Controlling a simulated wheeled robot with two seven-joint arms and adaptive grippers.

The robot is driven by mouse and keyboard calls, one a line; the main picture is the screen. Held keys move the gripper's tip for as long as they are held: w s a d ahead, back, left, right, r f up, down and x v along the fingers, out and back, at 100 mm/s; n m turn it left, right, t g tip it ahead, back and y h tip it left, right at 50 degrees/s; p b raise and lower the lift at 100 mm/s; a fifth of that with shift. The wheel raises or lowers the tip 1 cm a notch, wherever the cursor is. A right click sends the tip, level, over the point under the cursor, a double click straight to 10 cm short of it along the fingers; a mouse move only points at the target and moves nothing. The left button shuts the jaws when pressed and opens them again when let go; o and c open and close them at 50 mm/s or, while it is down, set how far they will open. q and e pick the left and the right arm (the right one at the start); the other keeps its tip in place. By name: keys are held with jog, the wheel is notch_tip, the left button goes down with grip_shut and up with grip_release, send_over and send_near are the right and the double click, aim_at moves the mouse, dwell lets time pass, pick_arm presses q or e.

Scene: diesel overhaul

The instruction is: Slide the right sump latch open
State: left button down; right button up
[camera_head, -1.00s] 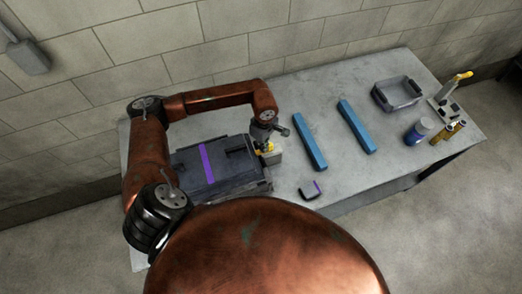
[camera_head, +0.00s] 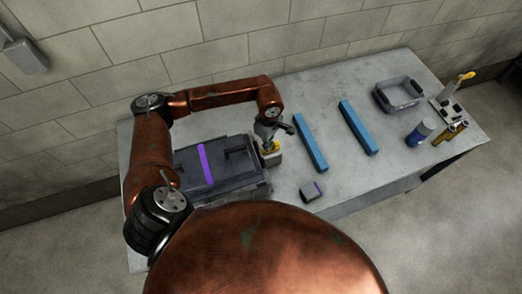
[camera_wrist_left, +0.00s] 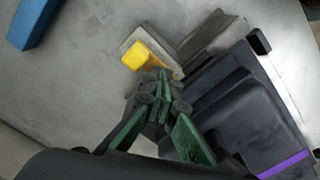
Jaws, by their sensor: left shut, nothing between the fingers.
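The sump (camera_head: 228,172) is a dark grey box with a purple stripe, at the left of the bench. At its right side is a yellow latch piece (camera_head: 272,147) on a pale grey block (camera_head: 273,159). In the left wrist view the yellow latch (camera_wrist_left: 146,52) sits on its pale block, beside the dark sump (camera_wrist_left: 250,120). My left gripper (camera_head: 267,146) points down at the latch. Its green fingers (camera_wrist_left: 158,82) are shut and empty, with the tips at the latch's near edge; I cannot tell whether they touch. My right gripper is not in view.
Two blue bars (camera_head: 311,143) lie right of the latch. A small grey piece with a purple mark (camera_head: 312,191) lies near the front edge. A grey bin (camera_head: 398,94), a blue can (camera_head: 419,132) and a yellow-handled tool (camera_head: 461,80) stand further right. Bench between them is clear.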

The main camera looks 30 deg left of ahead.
pick_arm(q)
notch_tip(320, 180, up, 8)
jog(key=p, duration=0.2)
jog(key=shift+f+p, duration=0.25)
jog(key=shift+p, duration=0.15)
dwell(0.4)
